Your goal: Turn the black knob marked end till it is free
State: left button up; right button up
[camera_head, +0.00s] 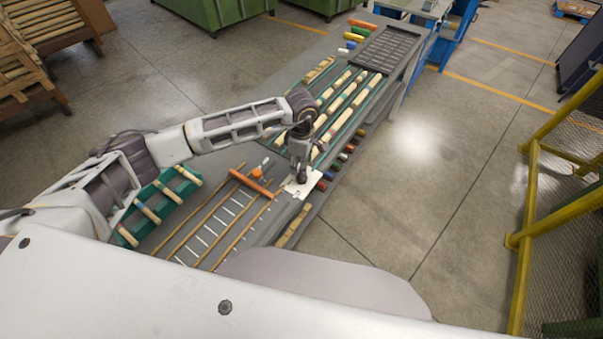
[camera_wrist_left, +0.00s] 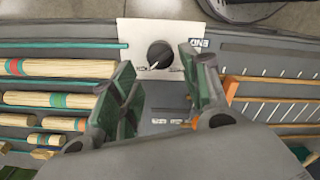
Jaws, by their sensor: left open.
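The black knob (camera_wrist_left: 160,54) sits on a white plate (camera_wrist_left: 137,32) in the left wrist view, with a pale pointer line on it. In the head view my left gripper (camera_head: 300,172) is above the white plate (camera_head: 301,187) and hides the knob. No contact with the knob is visible. My right gripper is not in view.
Turned wood pieces with coloured bands (camera_wrist_left: 61,69) lie in rows beside the plate. An orange stop bar (camera_head: 250,182) spans rails over a marked scale. Green holders with more pieces (camera_head: 157,206) stand at left. Yellow fencing (camera_head: 530,200) stands at right, beyond open floor.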

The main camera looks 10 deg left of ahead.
pick_arm(q)
jog(key=shift+f+p, duration=0.5)
jog(key=shift+f, duration=2.8)
jog(key=c, duration=0.8)
